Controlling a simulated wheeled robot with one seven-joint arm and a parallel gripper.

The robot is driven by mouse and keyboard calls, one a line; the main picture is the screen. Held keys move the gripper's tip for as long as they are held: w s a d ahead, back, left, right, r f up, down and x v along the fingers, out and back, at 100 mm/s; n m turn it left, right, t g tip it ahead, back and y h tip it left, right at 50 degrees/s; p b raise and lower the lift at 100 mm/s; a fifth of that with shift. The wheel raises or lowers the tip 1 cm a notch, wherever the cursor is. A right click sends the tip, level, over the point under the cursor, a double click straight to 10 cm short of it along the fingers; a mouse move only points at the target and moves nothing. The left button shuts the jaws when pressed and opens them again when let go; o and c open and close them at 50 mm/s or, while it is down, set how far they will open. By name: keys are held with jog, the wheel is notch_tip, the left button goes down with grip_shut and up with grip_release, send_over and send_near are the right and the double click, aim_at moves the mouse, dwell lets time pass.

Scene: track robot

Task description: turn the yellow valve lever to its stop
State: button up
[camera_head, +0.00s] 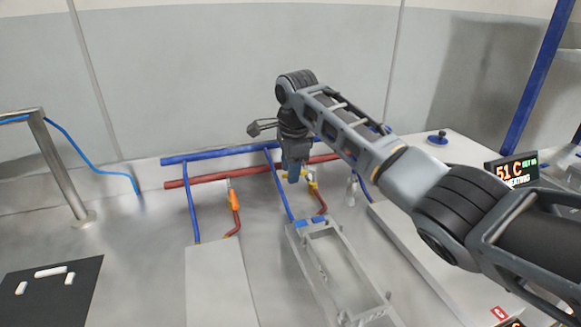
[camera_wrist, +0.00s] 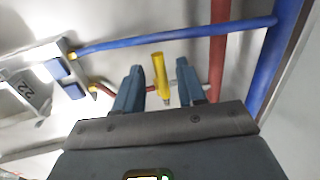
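The yellow valve lever (camera_wrist: 160,75) stands between the two blue fingers of my gripper (camera_wrist: 158,80) in the wrist view. A narrow gap shows on each side of it, so the gripper is open around the lever and not clamped on it. In the head view my gripper (camera_head: 293,172) points down at the pipes, and its fingers hide part of the yellow lever (camera_head: 313,184). The lever's base sits by a red pipe (camera_head: 322,205). I cannot tell how far the lever is turned.
An orange lever (camera_head: 234,200) stands on another red pipe to the left. Blue and red pipes (camera_head: 205,157) run along the back. A grey metal frame (camera_head: 345,270) lies in front of the valve. A display (camera_head: 515,172) reading 51 C stands at the right.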

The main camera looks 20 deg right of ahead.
grip_shut()
dwell(0.3)
dwell(0.4)
